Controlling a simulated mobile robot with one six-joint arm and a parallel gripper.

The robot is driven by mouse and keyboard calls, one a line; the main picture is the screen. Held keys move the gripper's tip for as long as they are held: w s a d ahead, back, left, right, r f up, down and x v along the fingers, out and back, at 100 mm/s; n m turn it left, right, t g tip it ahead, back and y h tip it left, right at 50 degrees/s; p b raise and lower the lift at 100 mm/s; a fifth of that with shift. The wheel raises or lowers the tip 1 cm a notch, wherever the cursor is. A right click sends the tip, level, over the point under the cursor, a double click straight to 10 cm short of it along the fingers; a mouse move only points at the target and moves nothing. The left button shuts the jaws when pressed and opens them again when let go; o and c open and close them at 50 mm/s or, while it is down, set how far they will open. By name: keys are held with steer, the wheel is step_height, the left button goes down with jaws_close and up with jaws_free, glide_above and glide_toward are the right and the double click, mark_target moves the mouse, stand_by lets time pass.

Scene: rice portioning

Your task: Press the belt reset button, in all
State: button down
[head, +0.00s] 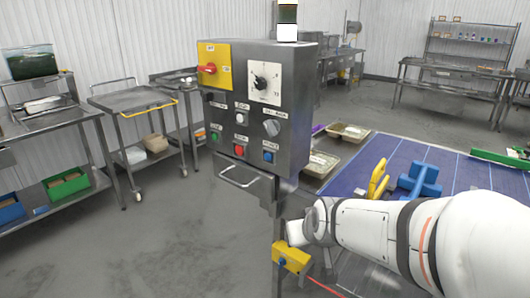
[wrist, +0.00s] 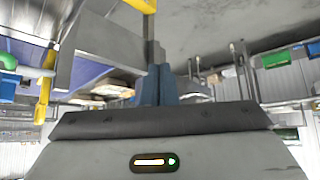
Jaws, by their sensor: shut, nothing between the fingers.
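A grey control panel (head: 222,128) stands upright on a post at the centre of the head view. It carries a blue button (head: 268,156), a red button (head: 239,150) and a green button (head: 214,136); their labels are too small to read. Below it, a yellow box (head: 292,257) on the post has a small dark blue spot (head: 282,262) on its face. My white arm reaches in from the right and ends beside the post, just above the yellow box. In the wrist view my gripper (wrist: 160,68) is shut and empty, its blue-grey fingers together. I cannot tell whether it touches anything.
The panel also has a red switch on a yellow plate (head: 214,66) and a dial (head: 261,82). A handle (head: 243,178) juts out below. Behind my arm, a blue belt (head: 345,186) carries yellow and blue items. Steel carts stand at left; the floor (head: 150,240) between is clear.

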mark_target(269, 156)
steer(key=w+a+r+n+t, duration=0.2)
steer(key=w+a+t, duration=0.5)
steer(key=w+a+r+n+t, duration=0.2)
steer(key=w+a+r+t, duration=0.1)
steer(key=w+a+t, duration=0.3)
steer(key=shift+w+a+r+t+p, duration=0.2)
steer(key=shift+w+a+t+p, duration=0.25)
steer(key=shift+w+a, duration=0.7)
steer(key=w+d+p, duration=0.1)
steer(key=w+d, duration=0.4)
steer(key=w, duration=0.1)
steer(key=shift+w+d, duration=0.15)
steer(key=shift+w, duration=0.15)
